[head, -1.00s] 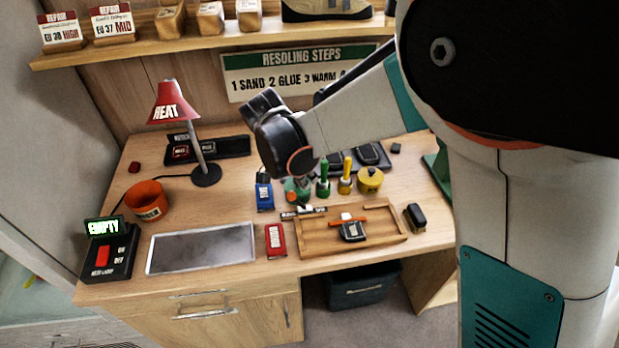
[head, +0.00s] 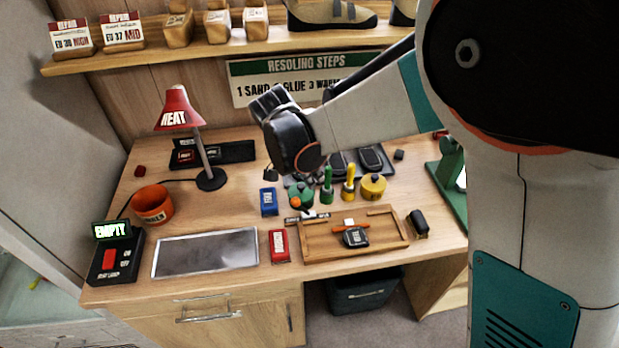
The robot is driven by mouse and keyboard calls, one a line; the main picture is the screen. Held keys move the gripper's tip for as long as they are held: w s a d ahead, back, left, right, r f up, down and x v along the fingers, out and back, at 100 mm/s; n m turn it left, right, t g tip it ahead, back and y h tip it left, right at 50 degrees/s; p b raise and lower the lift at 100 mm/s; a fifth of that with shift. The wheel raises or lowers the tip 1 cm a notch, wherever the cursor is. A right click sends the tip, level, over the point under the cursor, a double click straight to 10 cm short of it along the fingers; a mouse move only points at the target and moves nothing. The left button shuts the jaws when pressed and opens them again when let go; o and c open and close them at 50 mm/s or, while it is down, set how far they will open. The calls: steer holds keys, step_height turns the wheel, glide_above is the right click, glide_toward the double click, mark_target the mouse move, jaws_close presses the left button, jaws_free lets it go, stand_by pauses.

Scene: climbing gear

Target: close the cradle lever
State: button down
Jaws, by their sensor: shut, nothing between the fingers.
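No part is labelled as the cradle or its lever. A green stand (head: 450,190) at the right end of the bench is partly hidden behind my arm, and I cannot tell whether it is the cradle. A wooden tray (head: 290,254) at the front of the bench holds a dark block (head: 355,239) with a white piece and an orange bar (head: 350,229) across it. I cannot tell whether this bar is the lever. My gripper (head: 270,174) is shut and empty, above the bench behind the blue container, apart from the tray and the stand.
Green and yellow handled tools (head: 348,188), a yellow pot (head: 373,187) and a blue container (head: 269,202) stand behind the tray. A red box (head: 279,246) and a grey plate (head: 205,253) lie left of it. A red lamp (head: 180,108) stands at the back left.

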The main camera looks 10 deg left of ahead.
steer(key=s+a+r+p, duration=0.1)
steer(key=a+r+p, duration=0.1)
steer(key=a+r, duration=0.3)
steer(key=v, duration=0.2)
steer(key=shift+s+r+p, duration=0.2)
steer(key=shift+p, duration=0.1)
stand_by(0.3)
